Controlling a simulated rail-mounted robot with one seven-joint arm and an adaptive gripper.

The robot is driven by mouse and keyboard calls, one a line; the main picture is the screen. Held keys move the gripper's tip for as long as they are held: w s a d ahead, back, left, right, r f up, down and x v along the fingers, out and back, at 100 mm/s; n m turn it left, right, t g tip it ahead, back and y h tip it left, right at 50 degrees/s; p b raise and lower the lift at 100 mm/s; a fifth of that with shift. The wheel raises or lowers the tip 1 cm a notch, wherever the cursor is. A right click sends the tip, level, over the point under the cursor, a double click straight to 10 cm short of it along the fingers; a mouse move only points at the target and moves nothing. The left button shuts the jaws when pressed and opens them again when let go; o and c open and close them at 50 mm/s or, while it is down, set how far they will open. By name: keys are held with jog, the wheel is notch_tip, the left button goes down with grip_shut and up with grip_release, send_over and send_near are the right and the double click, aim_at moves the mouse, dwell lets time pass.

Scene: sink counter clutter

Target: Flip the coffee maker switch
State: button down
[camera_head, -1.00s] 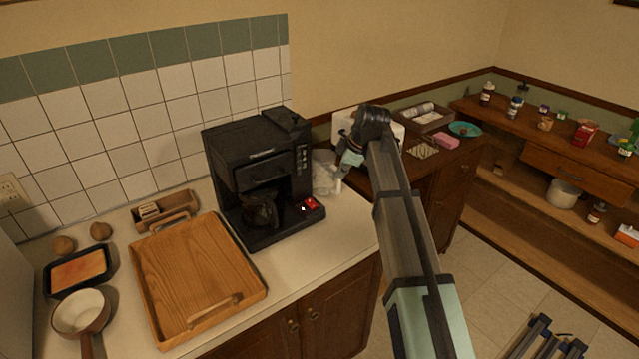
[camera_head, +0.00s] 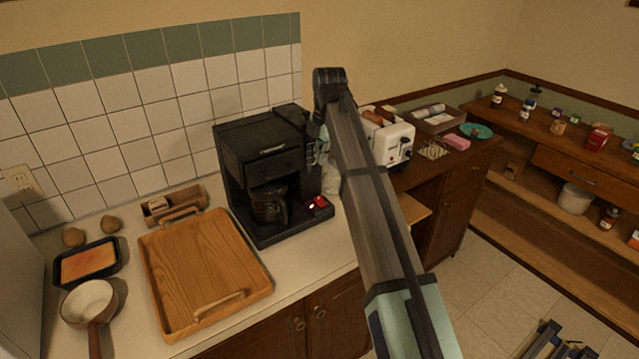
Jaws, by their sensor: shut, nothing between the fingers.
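The black coffee maker (camera_head: 262,150) stands upright on the counter, its glass carafe (camera_head: 269,206) in the bay. A red lit switch (camera_head: 319,202) sits at the front right of its base. My gripper (camera_head: 322,158) is small and partly hidden by my arm. It hangs at the right side of the coffee maker, above the switch, and looks shut and empty. I cannot tell whether it touches the housing.
A wooden tray (camera_head: 165,292) lies left of the coffee maker, with a pan (camera_head: 88,300), a black dish (camera_head: 62,283) and a wooden box (camera_head: 192,194) around it. A white toaster (camera_head: 398,141) stands behind my arm on the right. Some counter in front is bare.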

aim_at(319, 199)
jog(key=f+p, duration=0.1)
jog(key=f, duration=0.3)
jog(key=f+p, duration=0.2)
jog(key=f, duration=0.2)
jog(key=w+a+f+p, duration=0.1)
jog(key=f, duration=0.3)
jog(key=shift+w+f, duration=0.1)
jog(key=shift+f, duration=0.75)
jog(key=shift+f, duration=0.15)
jog(key=shift+w+a+f, duration=0.1)
jog(key=shift+w+f, duration=0.05)
jog(key=shift+f, duration=0.15)
jog(key=shift+r, duration=0.15)
jog(key=shift+s, duration=0.2)
